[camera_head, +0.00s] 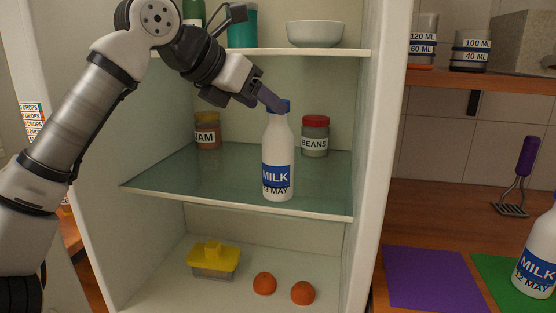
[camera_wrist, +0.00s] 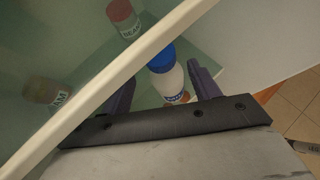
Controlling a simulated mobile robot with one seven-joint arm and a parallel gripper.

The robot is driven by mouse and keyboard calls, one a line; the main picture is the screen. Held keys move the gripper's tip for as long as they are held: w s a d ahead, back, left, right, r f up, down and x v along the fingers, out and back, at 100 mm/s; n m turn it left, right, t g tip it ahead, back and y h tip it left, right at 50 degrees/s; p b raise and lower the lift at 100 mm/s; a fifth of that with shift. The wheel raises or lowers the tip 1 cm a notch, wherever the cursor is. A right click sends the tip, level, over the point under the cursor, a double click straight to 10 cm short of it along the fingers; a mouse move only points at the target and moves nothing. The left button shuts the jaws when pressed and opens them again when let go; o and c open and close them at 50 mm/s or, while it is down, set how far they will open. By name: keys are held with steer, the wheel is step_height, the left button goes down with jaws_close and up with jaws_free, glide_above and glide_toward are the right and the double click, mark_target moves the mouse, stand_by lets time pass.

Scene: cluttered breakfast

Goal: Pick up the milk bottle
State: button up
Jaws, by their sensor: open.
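A white milk bottle (camera_head: 278,153) with a blue cap and a blue MILK label stands upright on the middle glass shelf (camera_head: 230,184) of the fridge, near its front edge. My gripper (camera_head: 277,103) reaches in from the upper left, with its fingers at the bottle's cap. In the wrist view, the bottle (camera_wrist: 166,76) shows between the two spread fingers of my gripper (camera_wrist: 162,82), with nothing clamped. Contact cannot be told. A second milk bottle (camera_head: 538,256), labelled 12 MAY, stands on a green mat (camera_head: 490,271) at the far right.
A jam jar (camera_head: 208,135) and a beans jar (camera_head: 315,138) stand behind the bottle. The upper shelf (camera_head: 310,51) holds a bowl (camera_head: 314,34) and lies close above my gripper; its edge crosses the wrist view. A yellow-lidded box (camera_head: 213,261) and two oranges (camera_head: 264,283) sit below.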

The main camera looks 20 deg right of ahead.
mark_target(278, 138)
steer(key=x, duration=0.5)
steer(key=shift+s+d+f, duration=0.1)
steer(key=shift+d, duration=0.15)
jaws_close()
